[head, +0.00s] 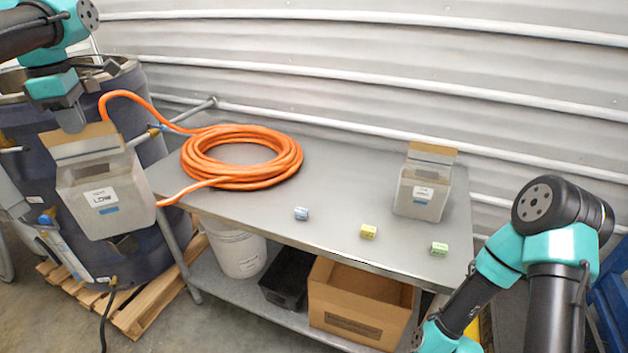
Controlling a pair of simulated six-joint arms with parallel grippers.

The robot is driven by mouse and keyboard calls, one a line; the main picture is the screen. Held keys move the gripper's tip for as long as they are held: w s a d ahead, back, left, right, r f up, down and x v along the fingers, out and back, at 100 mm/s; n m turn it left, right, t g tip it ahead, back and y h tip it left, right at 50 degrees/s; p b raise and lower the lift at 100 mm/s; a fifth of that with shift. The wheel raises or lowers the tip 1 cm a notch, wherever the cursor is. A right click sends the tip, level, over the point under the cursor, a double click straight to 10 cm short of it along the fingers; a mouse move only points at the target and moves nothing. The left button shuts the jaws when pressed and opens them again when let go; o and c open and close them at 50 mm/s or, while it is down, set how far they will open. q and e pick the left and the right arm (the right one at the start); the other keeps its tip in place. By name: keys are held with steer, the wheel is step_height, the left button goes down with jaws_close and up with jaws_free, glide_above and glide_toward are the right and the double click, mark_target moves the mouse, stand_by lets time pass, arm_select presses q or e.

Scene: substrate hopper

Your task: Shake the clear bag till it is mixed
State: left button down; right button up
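A clear, greyish bag (105,203) with a brown top strip and a white label hangs in the air at the left, off the table's left end. My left gripper (72,120) is above it and shut on its brown top strip. The bag is slightly tilted, and its contents look pale and cannot be made out. A second similar bag (422,192) with a brown top stands upright on the grey table (335,190) at the right. My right arm comes in at the lower right, and its gripper is out of view.
An orange hose coil (242,157) lies on the table's left part. Small blue (301,213), yellow (368,231) and green (439,249) blocks lie near the front edge. A dark barrel (85,260) stands behind the held bag. A cardboard box (360,300) is on the lower shelf.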

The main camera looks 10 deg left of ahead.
mark_target(91, 159)
arm_select(q)
step_height(91, 159, down, 10)
steer(key=shift+r, duration=0.2)
step_height(91, 159, up, 10)
steer(key=shift+r, duration=0.1)
step_height(91, 159, down, 10)
steer(key=shift+f, duration=0.1)
step_height(91, 159, up, 10)
steer(key=shift+r, duration=0.1)
step_height(91, 159, down, 10)
steer(key=shift+f, duration=0.1)
stand_by(1.0)
stand_by(0.3)
